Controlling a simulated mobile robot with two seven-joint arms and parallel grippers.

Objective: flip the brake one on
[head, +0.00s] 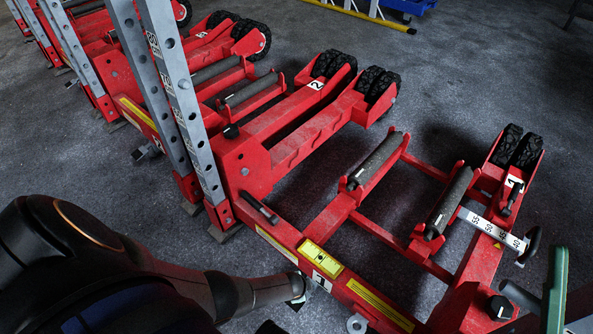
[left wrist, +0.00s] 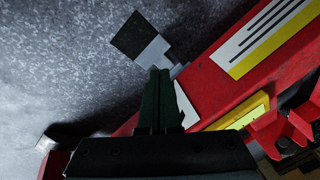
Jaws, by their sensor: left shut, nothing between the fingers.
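Brake one appears to be a light grey lever with a square black pad (left wrist: 138,37), sticking out from the side of the red frame in the left wrist view. A white label (left wrist: 185,105) is partly seen on the frame beside it. My left gripper (left wrist: 160,72) is shut and empty, its dark fingertips close to the lever's root; I cannot tell whether they touch. In the head view my left arm reaches in from the lower left and its end (head: 297,288) is at the frame beside the "1" label (head: 321,282), mostly hiding the brake.
The red jack frame (head: 375,240) carries black rollers (head: 378,160) and black wheels (head: 515,147). A jack marked "2" (head: 315,85) stands behind with tall grey perforated posts (head: 190,115).

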